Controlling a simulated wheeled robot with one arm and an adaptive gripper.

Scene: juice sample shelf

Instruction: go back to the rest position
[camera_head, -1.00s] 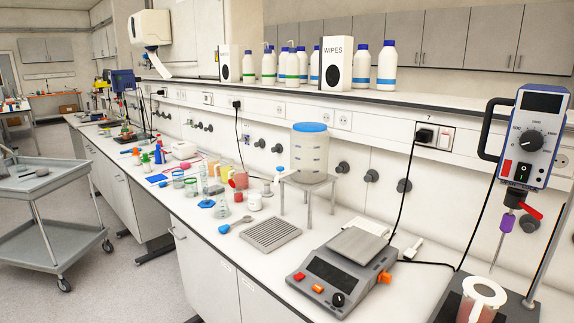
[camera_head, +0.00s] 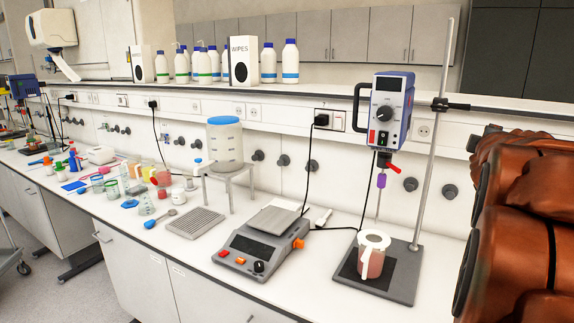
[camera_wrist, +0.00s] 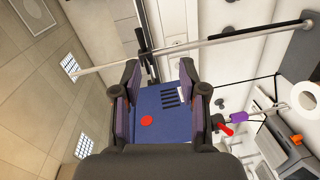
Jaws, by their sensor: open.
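My gripper (camera_wrist: 159,70) shows in the wrist view with its two fingers spread apart and no object visibly pinched. Behind the fingers is the blue housing of the overhead stirrer (camera_wrist: 168,105), with a red dot and dark slots; how far off it is I cannot tell. In the head view the stirrer (camera_head: 391,105) hangs on its upright rod at the right. My brown arm fills the right edge there, and the gripper itself is out of that view.
A handled jug (camera_head: 371,262) with reddish contents stands on the stirrer's dark base (camera_head: 405,278). A shelf (camera_head: 330,92) with bottles and wipes boxes runs behind.

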